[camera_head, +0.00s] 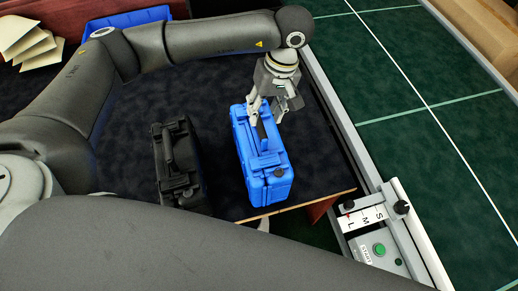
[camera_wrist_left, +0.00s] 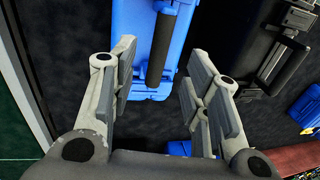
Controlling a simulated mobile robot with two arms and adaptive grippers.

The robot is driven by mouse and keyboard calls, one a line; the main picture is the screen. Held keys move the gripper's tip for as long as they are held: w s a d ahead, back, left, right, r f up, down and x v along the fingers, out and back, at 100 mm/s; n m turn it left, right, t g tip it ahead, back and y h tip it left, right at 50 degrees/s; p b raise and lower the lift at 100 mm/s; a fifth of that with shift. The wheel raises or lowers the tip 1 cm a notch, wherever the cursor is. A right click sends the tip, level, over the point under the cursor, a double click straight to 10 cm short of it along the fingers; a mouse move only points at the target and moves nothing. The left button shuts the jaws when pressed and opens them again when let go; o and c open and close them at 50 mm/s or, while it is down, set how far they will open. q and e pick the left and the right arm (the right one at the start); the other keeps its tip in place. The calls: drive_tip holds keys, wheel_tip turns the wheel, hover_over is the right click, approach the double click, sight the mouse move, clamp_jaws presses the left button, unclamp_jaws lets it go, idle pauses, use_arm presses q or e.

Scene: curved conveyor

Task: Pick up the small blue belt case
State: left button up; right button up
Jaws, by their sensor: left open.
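A blue case (camera_head: 262,178) stands on the dark table surface in the head view, with its dark handle on top. My left gripper (camera_head: 267,110) is at the far end of this case, just over its top. In the left wrist view the blue case (camera_wrist_left: 138,45) is at the top, and its dark handle (camera_wrist_left: 159,50) points down into the gap between the fingers of my open left gripper (camera_wrist_left: 157,72). The fingers look apart from the handle; contact is hard to tell. My right gripper is not in view.
A black case (camera_head: 178,165) stands left of the blue one and shows in the wrist view (camera_wrist_left: 285,45). A larger blue box (camera_head: 125,20) is at the back left beside pale sheets (camera_head: 28,40). A green conveyor (camera_head: 420,90) with a metal rail and control panel (camera_head: 378,245) borders the right.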

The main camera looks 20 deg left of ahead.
sight(261, 123)
use_arm(q)
drive_tip(key=shift+s+a+f, duration=0.15)
drive_tip(key=shift+f, duration=0.55)
drive_tip(key=shift+a+f+p, duration=0.1)
drive_tip(key=shift+f+p, duration=0.15)
drive_tip(key=shift+p, duration=0.1)
drive_tip(key=f+p, duration=0.3)
drive_tip(key=f, duration=0.1)
drive_tip(key=shift+s+a+f, duration=0.1)
drive_tip(key=shift+a, duration=0.25)
drive_tip(key=shift+f, duration=0.4)
drive_tip(key=shift+c, duration=0.2)
clamp_jaws()
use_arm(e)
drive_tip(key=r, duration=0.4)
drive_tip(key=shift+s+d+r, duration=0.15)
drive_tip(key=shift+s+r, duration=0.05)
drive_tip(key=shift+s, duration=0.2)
